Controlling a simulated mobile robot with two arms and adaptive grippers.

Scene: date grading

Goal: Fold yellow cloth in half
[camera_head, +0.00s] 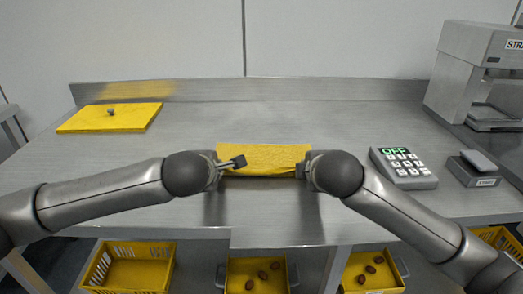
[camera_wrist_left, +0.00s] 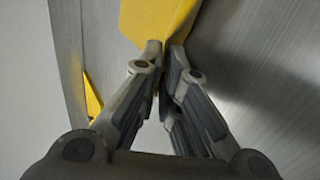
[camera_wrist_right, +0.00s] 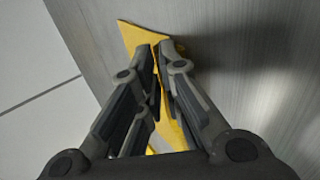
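The yellow cloth (camera_head: 264,157) spans between my two grippers over the middle of the steel table. Its near edge sags slightly, and I cannot tell how much of it rests on the table. My left gripper (camera_head: 240,161) is at its left end. In the left wrist view the fingertips (camera_wrist_left: 164,50) close together on the cloth's edge (camera_wrist_left: 158,18). My right gripper (camera_head: 304,166) is at its right end. In the right wrist view the fingertips (camera_wrist_right: 156,50) are closed on a corner of the cloth (camera_wrist_right: 130,36), with more yellow showing between and below the fingers.
A yellow board with a small knob (camera_head: 110,117) lies at the back left. A keypad reading OFF (camera_head: 404,167), a small grey device (camera_head: 474,168) and a grey machine (camera_head: 475,75) are on the right. Yellow crates (camera_head: 128,266), some holding dates, stand below the front edge.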

